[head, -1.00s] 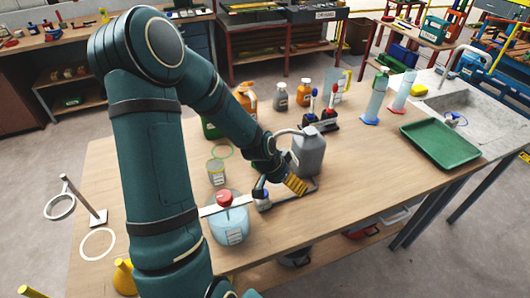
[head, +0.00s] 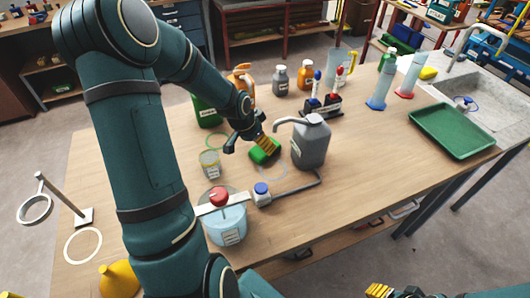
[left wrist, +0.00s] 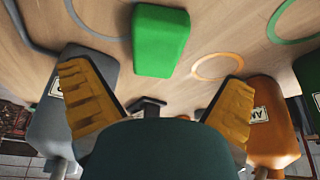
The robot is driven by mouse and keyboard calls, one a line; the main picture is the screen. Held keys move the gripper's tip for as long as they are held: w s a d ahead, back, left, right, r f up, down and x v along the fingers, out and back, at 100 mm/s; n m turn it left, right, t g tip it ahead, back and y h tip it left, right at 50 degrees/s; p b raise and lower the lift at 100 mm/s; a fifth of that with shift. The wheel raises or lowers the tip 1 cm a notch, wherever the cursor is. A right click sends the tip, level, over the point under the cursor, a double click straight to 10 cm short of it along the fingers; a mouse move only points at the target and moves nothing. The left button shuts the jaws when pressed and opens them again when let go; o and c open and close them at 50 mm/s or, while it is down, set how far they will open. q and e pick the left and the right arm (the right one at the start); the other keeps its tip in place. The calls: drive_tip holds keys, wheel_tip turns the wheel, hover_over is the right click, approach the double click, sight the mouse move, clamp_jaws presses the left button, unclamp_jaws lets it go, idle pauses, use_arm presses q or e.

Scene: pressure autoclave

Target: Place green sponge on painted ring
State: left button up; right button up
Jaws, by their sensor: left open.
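The green sponge (head: 265,152) lies on the wooden table, left of the grey jug. In the left wrist view the sponge (left wrist: 160,40) is just beyond my left fingertips. My left gripper (head: 261,141) is above and beside the sponge, with its yellow-padded fingers (left wrist: 158,84) spread and nothing between them. Thin painted rings lie around the sponge: a pale one (head: 272,171), an orange one (left wrist: 217,67) and a green one (head: 216,141). The sponge appears off the orange ring. Yellow fingers of my right gripper (head: 380,291) show at the bottom edge; their opening is unclear.
The grey jug (head: 311,145) stands close right of the sponge. Bottles line the back. A green tray (head: 452,130) lies right; the table's right middle is clear.

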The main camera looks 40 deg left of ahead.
use_arm(q)
drive_tip(key=shift+b+x, duration=0.7)
drive_tip(key=shift+x, duration=2.3)
drive_tip(key=shift+s+d, duration=0.1)
drive_tip(key=shift+d, duration=0.1)
drive_tip(key=c, duration=1)
